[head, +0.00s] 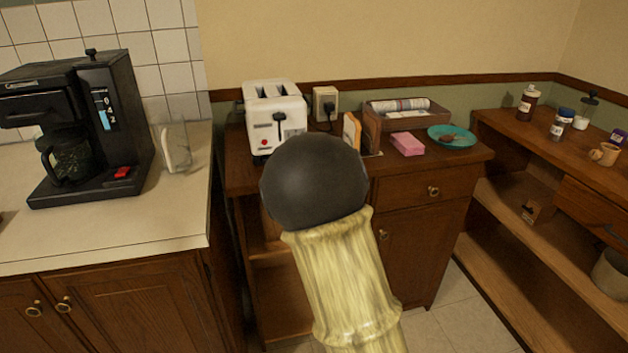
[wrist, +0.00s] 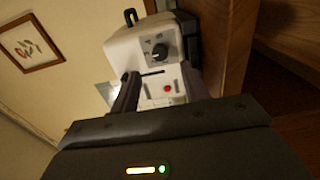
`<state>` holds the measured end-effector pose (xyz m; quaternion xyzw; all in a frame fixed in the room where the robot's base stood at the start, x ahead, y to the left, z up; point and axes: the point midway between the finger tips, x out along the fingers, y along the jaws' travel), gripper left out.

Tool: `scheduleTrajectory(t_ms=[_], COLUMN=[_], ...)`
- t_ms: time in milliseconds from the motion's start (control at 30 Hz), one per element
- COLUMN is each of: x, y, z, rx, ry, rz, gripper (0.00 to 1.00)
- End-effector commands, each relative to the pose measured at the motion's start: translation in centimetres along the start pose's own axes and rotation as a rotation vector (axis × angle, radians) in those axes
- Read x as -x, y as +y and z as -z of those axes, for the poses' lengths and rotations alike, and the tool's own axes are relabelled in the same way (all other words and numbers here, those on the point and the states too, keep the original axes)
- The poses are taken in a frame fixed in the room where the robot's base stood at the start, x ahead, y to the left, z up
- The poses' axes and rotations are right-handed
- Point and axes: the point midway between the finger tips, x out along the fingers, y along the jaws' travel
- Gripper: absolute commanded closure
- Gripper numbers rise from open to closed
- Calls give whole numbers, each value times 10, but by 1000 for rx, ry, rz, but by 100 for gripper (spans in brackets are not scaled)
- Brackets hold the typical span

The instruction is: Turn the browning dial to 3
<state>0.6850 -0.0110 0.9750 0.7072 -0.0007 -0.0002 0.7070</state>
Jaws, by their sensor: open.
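The white toaster (head: 272,105) stands on the wooden counter beside the back wall, with a dark lever and a red button on its front. In the wrist view the toaster (wrist: 128,47) appears tilted, with the dark round browning dial (wrist: 159,51) on its face. A pale pointer mark shows on the dial, but its numbers are too small to read. My gripper (wrist: 158,73) is open, its two dark fingers apart and pointing toward the toaster face. I see no finger closed on the dial. In the head view my arm hides the gripper, and I cannot make out the dial.
A wall outlet (head: 326,103) with a black plug is right of the toaster. A wooden tray (head: 377,121), pink sponge (head: 407,144) and teal plate (head: 467,133) lie farther right. A coffee maker (head: 110,125) stands on the left counter. Shelving is at the right.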

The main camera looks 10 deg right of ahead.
Motion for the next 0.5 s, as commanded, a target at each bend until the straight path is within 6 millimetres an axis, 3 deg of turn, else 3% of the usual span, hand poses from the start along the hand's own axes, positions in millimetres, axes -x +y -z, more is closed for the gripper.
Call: scheduleTrajectory(t_ms=[500], x=[93], y=[0], z=[0], rx=[-1], ry=[0], rz=[0], gripper=[54])
